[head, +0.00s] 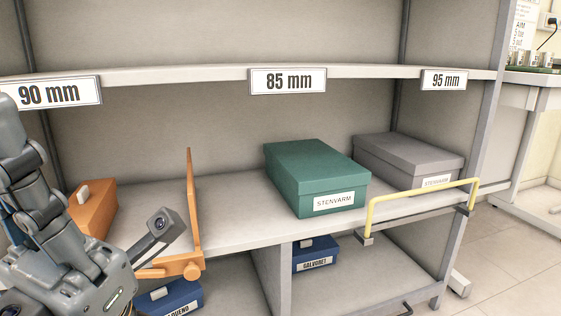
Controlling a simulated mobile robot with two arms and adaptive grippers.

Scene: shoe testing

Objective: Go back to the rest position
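My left arm comes in from the left edge, and my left gripper (152,238) is low in the head view, in front of the shelf. One grey finger points up and to the right, just left of an upright orange bar (192,215). The other finger is not clearly seen, so I cannot tell whether the gripper is open or shut. Nothing is visibly held in it. My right gripper is out of view.
A green shoebox (310,175) and a grey shoebox (408,160) stand on the middle shelf (245,218). An orange box (92,207) is partly behind my arm. Blue boxes sit below. A yellow rail (420,190) guards the shelf's right front edge.

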